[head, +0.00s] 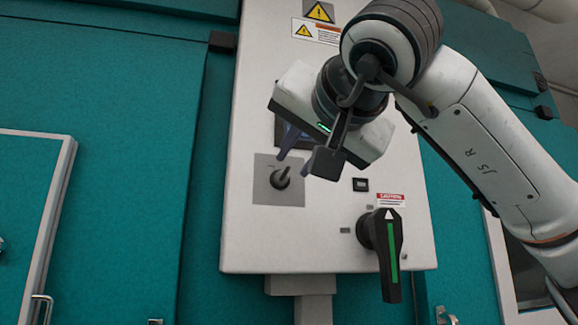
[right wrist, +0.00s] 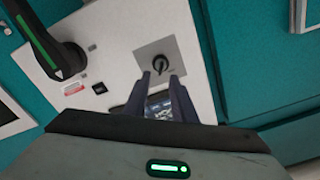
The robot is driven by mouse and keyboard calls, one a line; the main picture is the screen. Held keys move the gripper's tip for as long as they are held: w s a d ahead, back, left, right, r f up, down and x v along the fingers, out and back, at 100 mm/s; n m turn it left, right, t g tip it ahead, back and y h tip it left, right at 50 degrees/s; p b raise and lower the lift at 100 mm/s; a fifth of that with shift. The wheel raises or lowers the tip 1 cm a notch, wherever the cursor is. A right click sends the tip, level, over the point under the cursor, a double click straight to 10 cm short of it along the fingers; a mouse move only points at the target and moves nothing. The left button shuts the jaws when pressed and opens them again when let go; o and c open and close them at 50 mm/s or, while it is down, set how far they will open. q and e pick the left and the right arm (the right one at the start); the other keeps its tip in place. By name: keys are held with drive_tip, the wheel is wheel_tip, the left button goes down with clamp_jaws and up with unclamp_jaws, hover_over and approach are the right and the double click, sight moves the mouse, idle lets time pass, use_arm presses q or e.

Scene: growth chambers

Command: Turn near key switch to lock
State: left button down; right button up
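The key switch (head: 281,178) is a small black key in a round base on a square grey plate (head: 263,192), on the front of a pale control box (head: 243,232). In the right wrist view the key switch (right wrist: 160,63) lies just beyond the fingertips. My right gripper (head: 292,164) is open, its two dark fingers pointing at the plate. In the right wrist view the gripper (right wrist: 158,82) has a clear gap between its fingers and nothing in it. The fingertips look close to the key; I cannot tell whether they touch. My left gripper is not in view.
A large black rotary handle (head: 388,255) with a green stripe sticks out at the box's lower right. A small dark display (head: 360,184) and a red caution label (head: 390,198) sit above it. A screen is partly hidden behind my gripper. Teal chamber walls (head: 100,90) flank the box.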

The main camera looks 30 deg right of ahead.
sight(288, 170)
drive_tip(key=x, duration=0.5)
drive_tip(key=shift+w+p, duration=0.2)
drive_tip(key=shift+p, duration=0.1)
clamp_jaws()
